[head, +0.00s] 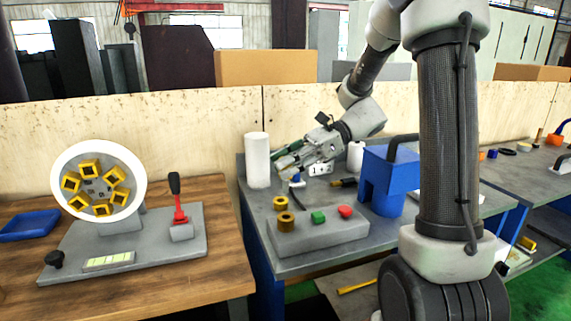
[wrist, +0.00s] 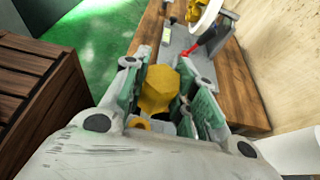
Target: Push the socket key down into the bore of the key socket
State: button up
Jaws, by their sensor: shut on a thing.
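My gripper (head: 282,157), with green finger pads, reaches in from the right above the back of the grey bench and points left. In the wrist view, my gripper (wrist: 160,88) is shut on a yellow six-sided piece, which I take to be the socket key (wrist: 157,92). The key is hidden by the fingers in the head view. A grey block in front carries two brass-coloured rings, a rear one (head: 280,203) and a front one (head: 285,222). I cannot tell which one is the key socket. The key is apart from both.
The grey block also has a green button (head: 318,217) and a red button (head: 345,211). A white cylinder (head: 257,160) stands left of my gripper, and a blue stand (head: 388,182) to the right. A wheel fixture (head: 122,160) and red lever (head: 180,214) stand on the wooden bench.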

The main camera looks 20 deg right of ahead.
aim_at(286, 184)
jog(key=shift+f, duration=0.1)
jog(key=shift+f, duration=2.8)
jog(key=shift+f, duration=2.25)
jog(key=o, duration=1.1)
jog(key=shift+o, duration=0.2)
jog(key=shift+r, duration=0.1)
notch_tip(286, 184, up, 10)
jog(key=shift+f, duration=0.1)
